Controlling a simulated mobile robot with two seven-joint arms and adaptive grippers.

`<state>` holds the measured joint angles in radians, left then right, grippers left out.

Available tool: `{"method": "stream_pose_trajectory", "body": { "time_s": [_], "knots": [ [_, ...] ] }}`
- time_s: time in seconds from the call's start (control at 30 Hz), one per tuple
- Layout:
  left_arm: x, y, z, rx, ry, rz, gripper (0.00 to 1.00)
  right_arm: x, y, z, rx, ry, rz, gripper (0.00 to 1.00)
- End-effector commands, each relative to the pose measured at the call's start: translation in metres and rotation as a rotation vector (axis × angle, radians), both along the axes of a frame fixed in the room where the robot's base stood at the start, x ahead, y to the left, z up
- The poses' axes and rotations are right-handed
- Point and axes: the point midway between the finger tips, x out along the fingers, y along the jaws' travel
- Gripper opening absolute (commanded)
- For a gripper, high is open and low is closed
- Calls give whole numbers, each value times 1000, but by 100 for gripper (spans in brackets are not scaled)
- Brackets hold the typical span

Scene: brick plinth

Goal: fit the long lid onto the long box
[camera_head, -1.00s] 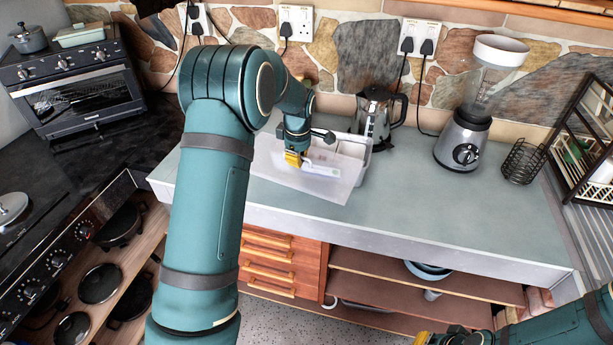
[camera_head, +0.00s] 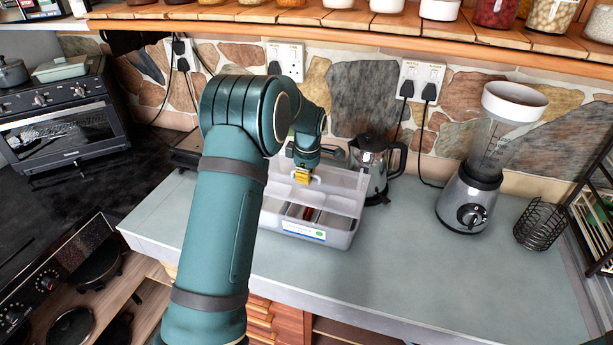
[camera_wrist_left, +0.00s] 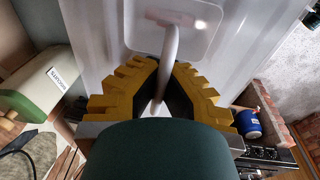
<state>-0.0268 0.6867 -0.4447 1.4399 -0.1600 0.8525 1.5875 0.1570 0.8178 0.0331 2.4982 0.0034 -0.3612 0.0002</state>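The long box (camera_head: 342,239) is a pale, open-topped container on the counter, with a label on its front wall and dividers and a red item inside. The long lid (camera_head: 343,182) is a translucent panel tilted up over the back part of the box; whether it touches the box I cannot tell. My left gripper (camera_head: 303,178) is above the back of the box, its yellow fingers closed around the lid's handle. The left wrist view shows the handle (camera_wrist_left: 169,68) between the fingertips (camera_wrist_left: 163,92), with the lid (camera_wrist_left: 105,35) behind it. My right gripper is out of view.
A kettle (camera_head: 374,165) stands close to the right of the box. A blender (camera_head: 468,195) and a black wire basket (camera_head: 540,224) are farther right. The counter (camera_head: 400,265) in front of the box is clear. A stone wall with sockets is behind.

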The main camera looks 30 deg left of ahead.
Motion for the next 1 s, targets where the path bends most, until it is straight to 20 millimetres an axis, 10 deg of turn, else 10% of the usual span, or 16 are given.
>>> {"method": "stream_pose_trajectory", "body": {
  "time_s": [1.0],
  "knots": [
    [0, 0, -60, 0, 0, -1, 0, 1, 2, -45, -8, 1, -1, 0]
  ]
}}
